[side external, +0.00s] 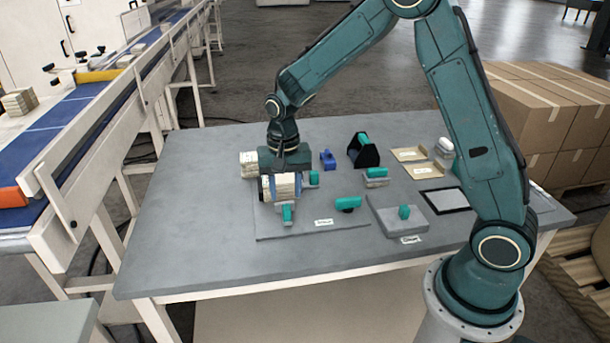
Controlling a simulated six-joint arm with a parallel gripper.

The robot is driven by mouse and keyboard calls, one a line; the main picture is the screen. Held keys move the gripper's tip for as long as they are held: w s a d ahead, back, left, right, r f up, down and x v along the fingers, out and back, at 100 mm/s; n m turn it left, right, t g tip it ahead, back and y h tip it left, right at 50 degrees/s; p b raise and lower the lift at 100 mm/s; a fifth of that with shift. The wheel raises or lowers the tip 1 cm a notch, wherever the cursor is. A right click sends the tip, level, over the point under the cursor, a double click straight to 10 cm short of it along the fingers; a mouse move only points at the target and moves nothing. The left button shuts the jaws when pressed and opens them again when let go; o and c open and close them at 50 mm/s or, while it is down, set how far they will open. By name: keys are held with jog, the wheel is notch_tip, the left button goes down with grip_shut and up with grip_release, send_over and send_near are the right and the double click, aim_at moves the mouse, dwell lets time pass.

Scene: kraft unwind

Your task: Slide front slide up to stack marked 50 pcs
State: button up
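A cream stack with a blue band (279,187) stands at the left of a thin grey plate on the table. A slide with a teal handle (287,214) sits at its front side; I cannot tell whether it touches the stack. Another teal-handled slide (313,179) is at the stack's right. My gripper (284,171) points down directly over or just behind the banded stack. Its fingers are hard to make out, so its opening and any contact are unclear. A second cream stack (248,164) shows behind and left of it. No 50 pcs marking is legible.
On the grey table (190,235) are a teal-handled tool (348,204), a grey block with a teal knob (398,220), a blue piece (328,159), a black holder (363,153) and tan cards (409,154). A conveyor (80,110) runs at left. The table's front left is clear.

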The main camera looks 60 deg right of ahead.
aim_at(286, 206)
jog(key=shift+f, duration=2.8)
